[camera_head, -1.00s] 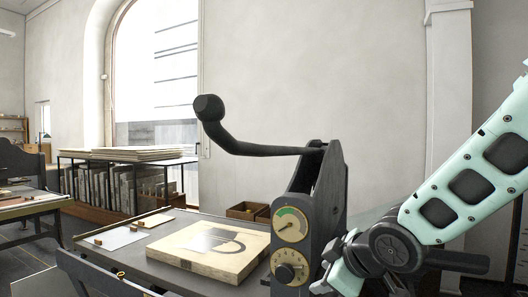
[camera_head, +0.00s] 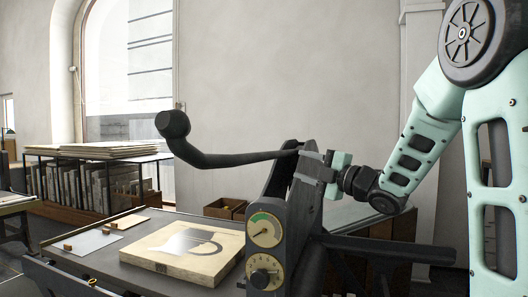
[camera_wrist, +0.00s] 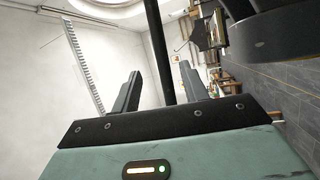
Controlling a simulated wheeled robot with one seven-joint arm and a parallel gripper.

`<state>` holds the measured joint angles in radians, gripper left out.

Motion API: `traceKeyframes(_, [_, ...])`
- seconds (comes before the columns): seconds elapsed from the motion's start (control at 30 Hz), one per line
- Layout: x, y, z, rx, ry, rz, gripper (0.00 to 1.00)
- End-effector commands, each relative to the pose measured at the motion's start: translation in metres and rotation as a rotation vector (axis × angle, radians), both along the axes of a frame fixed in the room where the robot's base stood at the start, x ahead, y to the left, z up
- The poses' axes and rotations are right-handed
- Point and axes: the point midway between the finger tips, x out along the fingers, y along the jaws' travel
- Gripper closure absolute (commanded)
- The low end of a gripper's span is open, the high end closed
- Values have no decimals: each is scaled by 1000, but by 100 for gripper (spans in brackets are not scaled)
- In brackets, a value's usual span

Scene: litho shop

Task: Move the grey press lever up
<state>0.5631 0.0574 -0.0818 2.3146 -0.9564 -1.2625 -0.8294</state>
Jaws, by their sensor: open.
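The dark grey press lever (camera_head: 222,160) runs left from the top of the press (camera_head: 278,205) and bends up to a round knob at its far end. My gripper (camera_head: 310,166) is at the top of the press, close to the pivot end of the lever. In the wrist view the lever (camera_wrist: 158,40) shows as a dark bar between the two spread fingers of my gripper (camera_wrist: 160,68). The fingers look apart from the bar on both sides. Whether the bar lies within their depth, I cannot tell.
A pale litho stone (camera_head: 180,262) lies on the press bed (camera_head: 88,266), left of the dials (camera_head: 265,230). A brown box (camera_head: 225,207) stands behind it. A rack of boards (camera_head: 90,185) stands by the window. The space above the lever is free.

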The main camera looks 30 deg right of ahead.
Motion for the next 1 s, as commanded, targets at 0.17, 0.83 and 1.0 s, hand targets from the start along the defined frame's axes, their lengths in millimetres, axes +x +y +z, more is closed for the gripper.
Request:
traceKeyframes(0.17, [37, 11, 10, 3, 2, 4, 56])
traceKeyframes(0.83, [130, 36, 22, 3, 2, 0, 56])
traceKeyframes(1.0, [131, 36, 22, 2, 2, -1, 56])
